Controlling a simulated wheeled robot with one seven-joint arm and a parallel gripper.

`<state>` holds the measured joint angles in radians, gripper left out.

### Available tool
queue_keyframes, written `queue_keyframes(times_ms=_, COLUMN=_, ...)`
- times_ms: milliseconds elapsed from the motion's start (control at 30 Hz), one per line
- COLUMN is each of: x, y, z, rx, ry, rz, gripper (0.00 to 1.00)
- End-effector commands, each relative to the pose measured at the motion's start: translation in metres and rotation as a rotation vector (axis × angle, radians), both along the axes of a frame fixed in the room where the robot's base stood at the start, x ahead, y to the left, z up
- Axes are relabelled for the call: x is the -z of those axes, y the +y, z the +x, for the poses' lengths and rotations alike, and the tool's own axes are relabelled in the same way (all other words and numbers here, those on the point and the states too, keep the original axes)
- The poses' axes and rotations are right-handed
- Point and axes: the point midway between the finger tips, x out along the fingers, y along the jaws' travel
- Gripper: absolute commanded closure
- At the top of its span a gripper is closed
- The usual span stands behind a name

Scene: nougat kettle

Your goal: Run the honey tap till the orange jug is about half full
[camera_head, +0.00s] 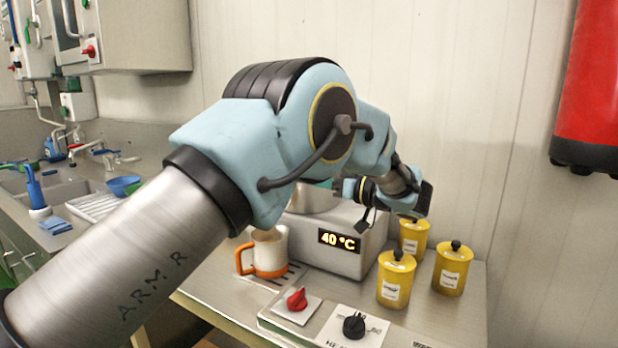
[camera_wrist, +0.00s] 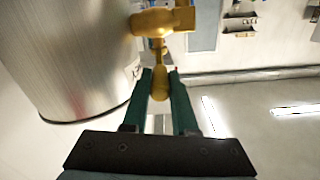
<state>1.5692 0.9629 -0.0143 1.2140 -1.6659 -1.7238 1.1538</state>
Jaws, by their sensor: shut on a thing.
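The honey tap (camera_wrist: 165,20) is a brass fitting beside a steel cylinder in the wrist view. My gripper (camera_wrist: 160,80) has its green fingers shut on the tap's brass lever (camera_wrist: 159,86). The orange jug (camera_head: 268,254), pale with an orange handle and base, stands upright on a slatted grate in front of the kettle (camera_head: 330,230). My arm covers the space above the jug, so I see neither tap nor any honey stream there. I cannot tell the jug's level.
The kettle's display reads 40 °C. Several yellow lidded canisters (camera_head: 396,280) stand to its right. A red knob (camera_head: 297,299) and a black knob (camera_head: 354,325) sit at the counter's front. A sink counter (camera_head: 100,206) with a blue bowl (camera_head: 124,186) is at the left.

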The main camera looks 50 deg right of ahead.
Motion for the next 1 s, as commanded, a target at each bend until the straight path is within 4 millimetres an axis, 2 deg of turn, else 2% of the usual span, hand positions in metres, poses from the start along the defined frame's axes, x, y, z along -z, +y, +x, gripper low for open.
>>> queue_keyframes(times_ms=567, x=-0.0041, y=-0.0007, z=0.0027, rx=-0.033, ry=-0.006, rz=-0.005, gripper=1.00)
queue_keyframes(times_ms=600, x=-0.0042, y=-0.0006, z=0.0027, rx=-0.033, ry=-0.007, rz=-0.006, gripper=0.72)
queue_keyframes(times_ms=833, x=-0.0025, y=-0.0005, z=0.0020, rx=-0.033, ry=-0.004, rz=-0.003, gripper=0.46)
queue_keyframes(times_ms=1000, x=-0.0017, y=-0.0004, z=0.0016, rx=-0.032, ry=-0.003, rz=-0.002, gripper=0.44)
